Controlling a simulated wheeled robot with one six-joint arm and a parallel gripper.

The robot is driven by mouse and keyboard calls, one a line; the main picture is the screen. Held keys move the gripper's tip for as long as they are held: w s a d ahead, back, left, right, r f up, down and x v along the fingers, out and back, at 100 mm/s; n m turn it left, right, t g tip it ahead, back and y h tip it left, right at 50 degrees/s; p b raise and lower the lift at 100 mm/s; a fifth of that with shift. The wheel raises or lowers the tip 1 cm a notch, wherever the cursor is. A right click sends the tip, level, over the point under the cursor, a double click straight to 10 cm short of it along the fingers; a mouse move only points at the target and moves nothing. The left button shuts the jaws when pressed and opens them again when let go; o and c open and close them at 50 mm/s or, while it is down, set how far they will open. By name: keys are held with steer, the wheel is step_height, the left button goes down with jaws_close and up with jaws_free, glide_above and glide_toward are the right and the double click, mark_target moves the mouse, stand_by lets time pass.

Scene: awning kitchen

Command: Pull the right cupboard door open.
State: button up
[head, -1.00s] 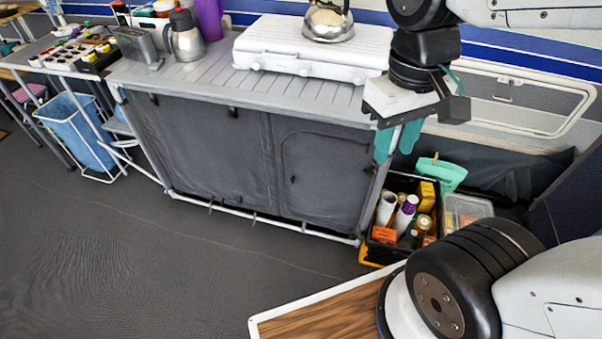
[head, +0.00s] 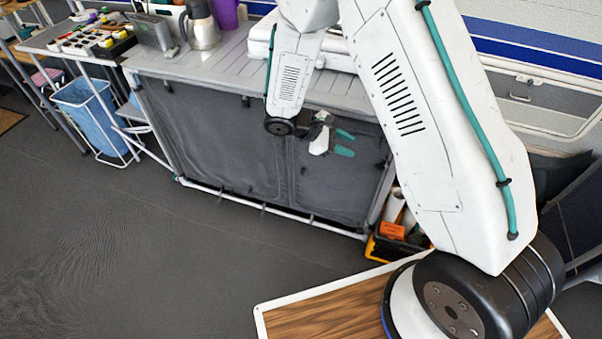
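The cupboard is a dark grey fabric unit under a grey slatted top (head: 190,75). Its right door (head: 335,190) is the right-hand front panel, and it looks closed. The left panel (head: 215,140) is also closed. My gripper (head: 345,143) has two teal fingertips, which are apart with nothing visible between them. It is in front of the upper part of the right door, pointing right in the picture. I cannot tell how far it is from the fabric. My arm and gripper hide part of the door's upper area, and no handle shows clearly.
A crate with bottles and boxes (head: 390,232) stands on the floor just right of the cupboard, partly hidden by my arm. A blue bin (head: 88,115) stands at the left. A white rail (head: 265,207) runs along the cupboard's foot. The floor in front is clear.

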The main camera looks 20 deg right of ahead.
steer(key=w+a+f+n+t+h, duration=0.1)
steer(key=w+f+n+t, duration=0.15)
steer(key=f, duration=0.45)
steer(key=w+f+n+t+h, duration=0.1)
steer(key=w+f+n+t, duration=0.2)
steer(key=f, duration=0.4)
steer(key=n+t+y, duration=0.5)
steer(key=n+t, duration=0.3)
steer(key=n, duration=0.4)
glide_toward(302, 171)
steer(key=w+d, duration=0.1)
steer(key=w, duration=0.1)
steer(key=shift+m, duration=0.25)
steer(key=x, duration=0.7)
steer(key=shift+s+d+f, duration=0.15)
steer(key=shift+s+f, duration=0.05)
steer(key=shift+f, duration=0.2)
jaws_close()
